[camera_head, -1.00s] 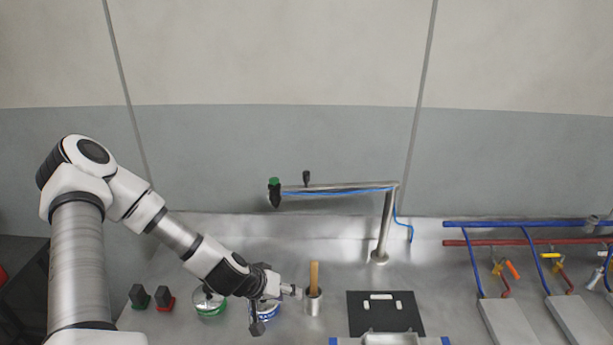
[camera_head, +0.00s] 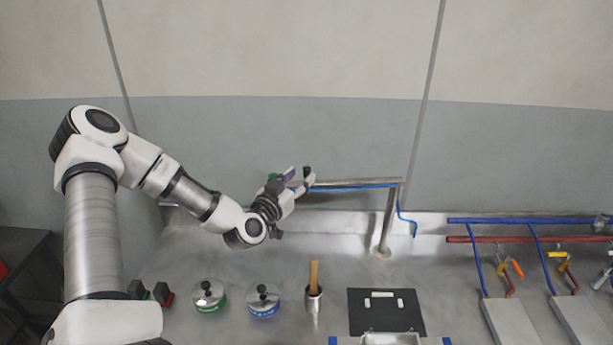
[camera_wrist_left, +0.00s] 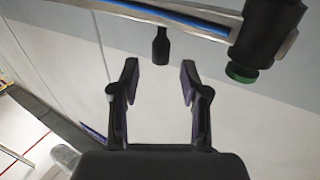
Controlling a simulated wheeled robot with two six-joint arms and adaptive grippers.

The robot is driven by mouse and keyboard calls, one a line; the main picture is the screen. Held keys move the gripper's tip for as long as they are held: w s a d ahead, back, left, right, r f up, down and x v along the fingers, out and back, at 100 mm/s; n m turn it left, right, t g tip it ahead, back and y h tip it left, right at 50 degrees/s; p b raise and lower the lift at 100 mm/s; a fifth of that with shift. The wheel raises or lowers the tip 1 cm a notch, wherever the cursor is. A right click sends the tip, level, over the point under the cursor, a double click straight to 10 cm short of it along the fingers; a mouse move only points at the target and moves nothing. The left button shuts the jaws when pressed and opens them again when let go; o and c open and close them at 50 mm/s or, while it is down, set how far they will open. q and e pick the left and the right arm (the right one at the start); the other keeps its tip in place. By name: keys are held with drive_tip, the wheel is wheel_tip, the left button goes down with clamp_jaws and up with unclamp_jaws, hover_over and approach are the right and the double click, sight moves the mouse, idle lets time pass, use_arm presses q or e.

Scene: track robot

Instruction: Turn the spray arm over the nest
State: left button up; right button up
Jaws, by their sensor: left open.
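The spray arm (camera_head: 352,185) is a horizontal metal bar with a blue hose, carried on an upright post (camera_head: 387,225). Its bar also crosses the top of the left wrist view (camera_wrist_left: 150,12). A black knob (camera_wrist_left: 161,46) sticks out from the bar. The black spray head (camera_wrist_left: 268,35) with a green end is at the bar's free end, mostly hidden by my gripper in the head view. My left gripper (camera_head: 299,179) is open and empty at the free end. In the left wrist view, the knob lies just beyond and between the open fingertips (camera_wrist_left: 158,78). My right gripper is not in view.
Below the spray arm, a black plate (camera_head: 408,322) with white marks lies on the metal bench, by a metal tray with blue corners. A cup (camera_head: 313,302) with a wooden handle and two lidded pots (camera_head: 209,298) stand left. Blue and red pipes (camera_head: 520,239) are right.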

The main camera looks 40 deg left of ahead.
sight(305, 173)
use_arm(q)
drive_tip(key=x, duration=0.2)
drive_tip(key=f+x, duration=0.1)
drive_tip(key=x, duration=0.2)
drive_tip(key=shift+s+r, duration=0.3)
drive_tip(key=shift+s, duration=0.1)
clamp_jaws()
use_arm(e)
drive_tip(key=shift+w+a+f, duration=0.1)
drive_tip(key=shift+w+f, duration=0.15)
use_arm(q)
drive_tip(key=shift+d, duration=0.1)
